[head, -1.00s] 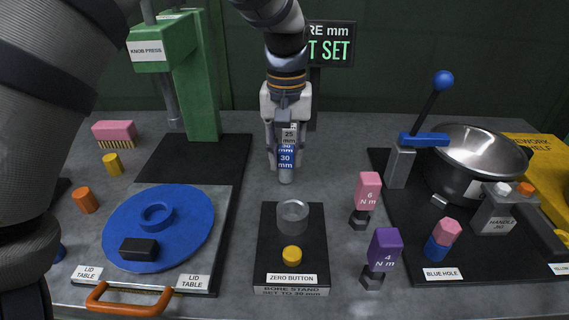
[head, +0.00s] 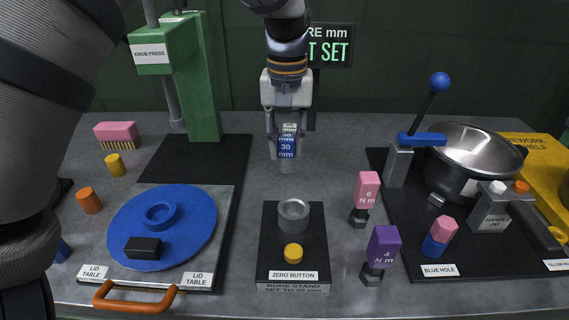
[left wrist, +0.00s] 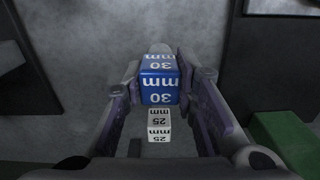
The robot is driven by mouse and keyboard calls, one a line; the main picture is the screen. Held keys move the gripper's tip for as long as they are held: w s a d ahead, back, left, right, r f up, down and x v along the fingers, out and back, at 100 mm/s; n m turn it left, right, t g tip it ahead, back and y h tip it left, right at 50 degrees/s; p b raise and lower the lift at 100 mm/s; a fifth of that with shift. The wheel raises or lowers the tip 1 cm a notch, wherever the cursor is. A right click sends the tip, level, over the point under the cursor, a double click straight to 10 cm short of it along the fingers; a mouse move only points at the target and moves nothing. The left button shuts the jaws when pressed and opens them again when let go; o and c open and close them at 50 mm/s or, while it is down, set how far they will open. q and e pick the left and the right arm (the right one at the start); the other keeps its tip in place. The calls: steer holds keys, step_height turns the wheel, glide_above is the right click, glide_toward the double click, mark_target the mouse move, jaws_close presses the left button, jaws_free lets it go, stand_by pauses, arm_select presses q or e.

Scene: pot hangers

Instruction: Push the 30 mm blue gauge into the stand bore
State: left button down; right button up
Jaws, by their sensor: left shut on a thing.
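The blue 30 mm gauge (head: 287,147) is upright, with a white 25 mm part above the blue part and a pale lower end. My left gripper (head: 286,135) is shut on it and holds it behind the bore stand. In the left wrist view the blue gauge (left wrist: 159,80) sits between the fingers (left wrist: 158,95). The bore stand (head: 270,240) is a black plate with a grey ring-shaped bore (head: 293,213) and a yellow zero button (head: 293,253). The gauge is apart from the bore. My right gripper is not in view.
A pink 6 Nm tool (head: 367,190) and a purple 4 Nm tool (head: 383,247) stand right of the bore stand. The blue lid (head: 185,205) lies left. The green knob press (head: 203,90) is behind left; a pot (head: 478,160) is right. A display (head: 332,45) partly reads "T SET".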

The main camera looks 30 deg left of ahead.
mark_target(287, 137)
arm_select(q)
steer(key=shift+r+p, duration=0.3)
steer(key=shift+r, duration=1.55)
